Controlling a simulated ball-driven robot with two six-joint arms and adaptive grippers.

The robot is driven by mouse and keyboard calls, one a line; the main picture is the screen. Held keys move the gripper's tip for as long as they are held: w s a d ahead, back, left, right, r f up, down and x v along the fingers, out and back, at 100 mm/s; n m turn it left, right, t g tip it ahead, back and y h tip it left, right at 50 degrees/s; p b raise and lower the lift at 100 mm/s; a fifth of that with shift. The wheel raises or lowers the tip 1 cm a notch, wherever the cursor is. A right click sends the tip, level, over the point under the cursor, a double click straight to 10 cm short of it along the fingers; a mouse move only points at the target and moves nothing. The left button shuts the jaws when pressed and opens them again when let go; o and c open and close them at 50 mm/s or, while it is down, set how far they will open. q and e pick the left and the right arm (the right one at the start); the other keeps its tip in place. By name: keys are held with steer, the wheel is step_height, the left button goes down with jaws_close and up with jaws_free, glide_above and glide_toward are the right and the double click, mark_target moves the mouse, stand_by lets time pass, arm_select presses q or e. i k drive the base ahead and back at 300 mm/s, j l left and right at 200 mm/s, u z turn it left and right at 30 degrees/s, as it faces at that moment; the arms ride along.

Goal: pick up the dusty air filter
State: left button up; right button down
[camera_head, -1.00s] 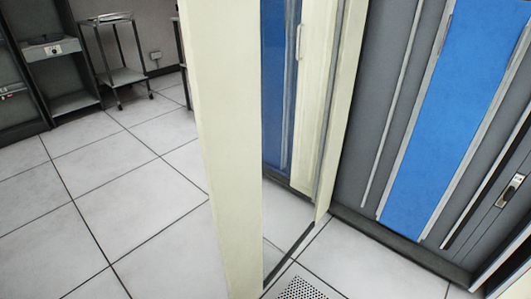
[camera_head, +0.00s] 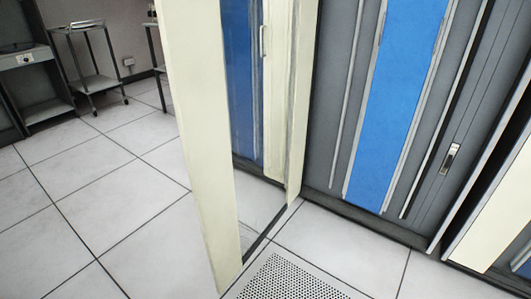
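I see no dusty air filter that I can make out in the head view. Neither of my grippers is in view. A tall cream panel (camera_head: 200,130), like an open cabinet door seen near its edge, stands left of the middle. Behind it is a blue and cream surface with a small handle (camera_head: 262,41). To its right is a grey cabinet front with a blue panel (camera_head: 398,95) and a small latch (camera_head: 450,158).
A perforated floor tile (camera_head: 290,279) lies at the bottom middle. A wheeled cart (camera_head: 88,66) and a grey rack (camera_head: 38,80) stand at the back left. The tiled floor on the left (camera_head: 90,185) is clear. A cream panel (camera_head: 497,225) stands at the right edge.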

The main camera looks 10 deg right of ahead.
mark_target(454, 147)
steer(key=z, duration=0.4)
steer(key=k+z, duration=0.1)
steer(key=z, duration=0.7)
steer(key=k+l+z, duration=0.1)
steer(key=z, duration=0.3)
steer(key=i+j+z, duration=0.1)
steer(key=j+z, duration=0.2)
steer(key=j, duration=1)
steer(key=j+z, duration=0.25)
steer(key=j, duration=2.4)
steer(key=l+u, duration=0.1)
steer(key=l, duration=0.95)
steer(key=i+l+u, duration=0.1)
steer(key=l, duration=0.45)
steer(key=i+l, duration=0.2)
steer(key=l, duration=0.3)
steer(key=i+l+u, duration=0.15)
steer(key=l, duration=0.95)
steer(key=i+l+u, duration=0.15)
steer(key=l, duration=0.4)
